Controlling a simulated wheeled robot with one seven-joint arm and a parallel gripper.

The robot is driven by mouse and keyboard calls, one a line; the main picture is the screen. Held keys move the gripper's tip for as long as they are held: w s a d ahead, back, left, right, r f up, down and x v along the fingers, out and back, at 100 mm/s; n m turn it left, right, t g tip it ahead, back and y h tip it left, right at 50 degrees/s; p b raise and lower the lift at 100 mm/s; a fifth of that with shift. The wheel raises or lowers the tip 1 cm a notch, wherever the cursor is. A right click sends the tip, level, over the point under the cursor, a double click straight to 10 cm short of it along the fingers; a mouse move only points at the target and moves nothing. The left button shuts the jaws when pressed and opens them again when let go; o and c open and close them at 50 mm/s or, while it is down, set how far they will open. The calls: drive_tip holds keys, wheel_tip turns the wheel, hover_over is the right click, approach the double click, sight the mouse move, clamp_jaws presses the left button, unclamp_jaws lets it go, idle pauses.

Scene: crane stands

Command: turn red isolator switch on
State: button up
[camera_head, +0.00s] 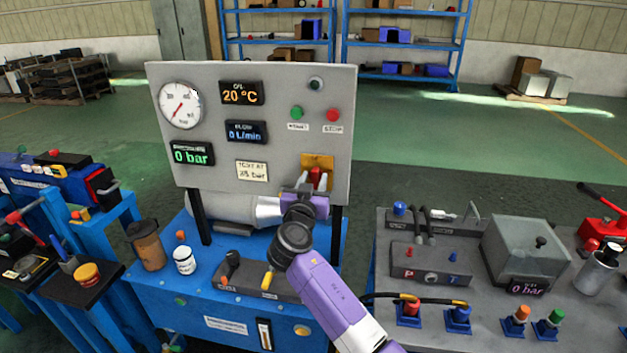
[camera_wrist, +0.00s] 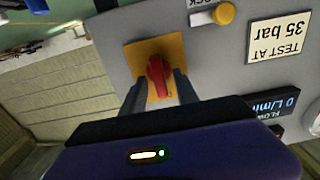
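The red isolator switch (camera_head: 317,175) is a red knob on a yellow-orange plate (camera_head: 316,160), low on the right of the grey upright panel. It also shows in the wrist view (camera_wrist: 157,76), upside down, with its grip bar roughly in line with the fingers. My gripper (camera_head: 309,185) is at the plate, with its dark fingers on either side of the knob. In the wrist view my gripper (camera_wrist: 158,90) is open around the knob, with a gap at the left finger; contact at the right finger is unclear. The knob's lower part is partly hidden in the head view.
The panel (camera_head: 260,100) carries a gauge (camera_head: 181,106), displays, a green button (camera_head: 296,112) and a red button (camera_head: 333,115). A "TEST AT 35 bar" note (camera_head: 252,170) is left of the switch.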

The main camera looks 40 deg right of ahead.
drive_tip(key=shift+c, duration=0.5)
clamp_jaws()
